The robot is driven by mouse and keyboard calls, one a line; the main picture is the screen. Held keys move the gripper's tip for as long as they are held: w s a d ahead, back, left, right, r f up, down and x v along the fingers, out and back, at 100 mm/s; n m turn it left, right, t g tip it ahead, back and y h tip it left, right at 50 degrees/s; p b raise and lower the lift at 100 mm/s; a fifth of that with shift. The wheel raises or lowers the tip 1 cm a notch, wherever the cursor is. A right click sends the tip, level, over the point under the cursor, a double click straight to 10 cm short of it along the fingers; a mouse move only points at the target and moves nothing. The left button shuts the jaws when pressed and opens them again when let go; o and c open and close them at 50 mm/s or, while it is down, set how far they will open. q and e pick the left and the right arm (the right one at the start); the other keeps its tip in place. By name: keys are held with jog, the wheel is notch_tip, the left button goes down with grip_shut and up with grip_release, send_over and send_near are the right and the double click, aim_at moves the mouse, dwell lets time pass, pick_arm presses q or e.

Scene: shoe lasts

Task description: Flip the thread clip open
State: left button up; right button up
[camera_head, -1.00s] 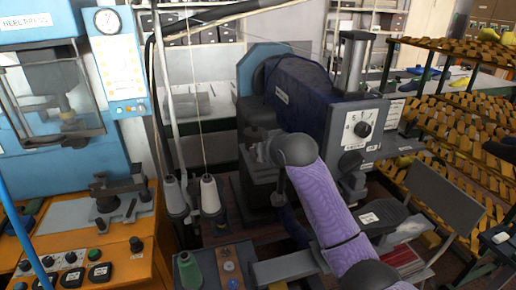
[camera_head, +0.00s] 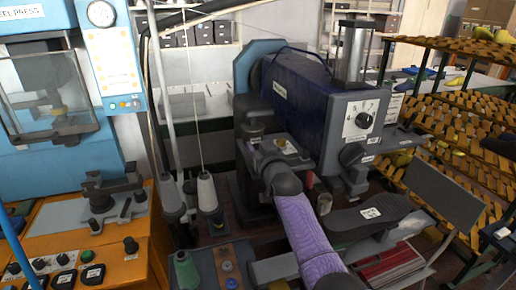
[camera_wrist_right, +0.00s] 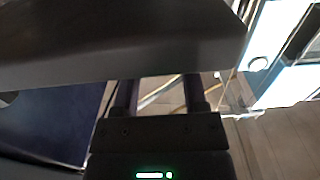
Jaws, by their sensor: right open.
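My right gripper (camera_head: 260,154) reaches the grey block (camera_head: 300,160) on the front of the dark blue machine (camera_head: 305,105). In the right wrist view its two dark fingers (camera_wrist_right: 160,95) stand apart, with no object visible between them. A dark slab (camera_wrist_right: 120,45) hides their tips. A small brass-coloured part (camera_head: 287,147) sits on top of the block, just right of the gripper. I cannot make out the thread clip for certain. White thread (camera_head: 199,110) runs up from a cone (camera_head: 207,192) left of the gripper. My left gripper is not in view.
A dark shoe-shaped piece (camera_head: 370,214) and a small cup (camera_head: 324,204) are right of my arm. A green spool (camera_head: 186,271) stands at the front. The orange press bench (camera_head: 125,250) is at left, and racks of lasts (camera_head: 460,130) are at right.

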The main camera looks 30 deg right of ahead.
jog(key=shift+w+d, duration=0.15)
jog(key=shift+w, duration=0.3)
grip_shut()
jog(key=shift+r+p, duration=0.3)
jog(key=shift+p, duration=0.25)
jog(key=g+p, duration=0.1)
jog(key=p, duration=0.1)
jog(key=r+g+p, duration=0.1)
jog(key=p, duration=0.1)
jog(key=w+g+p, duration=0.1)
jog(key=p, duration=0.1)
jog(key=shift+r+y, duration=0.25)
jog(key=shift+y, duration=0.05)
jog(key=shift+w+d+g+p, duration=0.15)
jog(key=shift+g+p, duration=0.25)
jog(key=shift+g, duration=0.4)
jog(key=shift+w+r+g+y, duration=0.1)
jog(key=shift+w+g+y, duration=0.15)
jog(key=shift+g, duration=0.25)
jog(key=shift+w+r+g+y, duration=0.1)
jog(key=shift+g+y, duration=0.15)
jog(key=shift+g, duration=0.25)
jog(key=shift+d, duration=0.1)
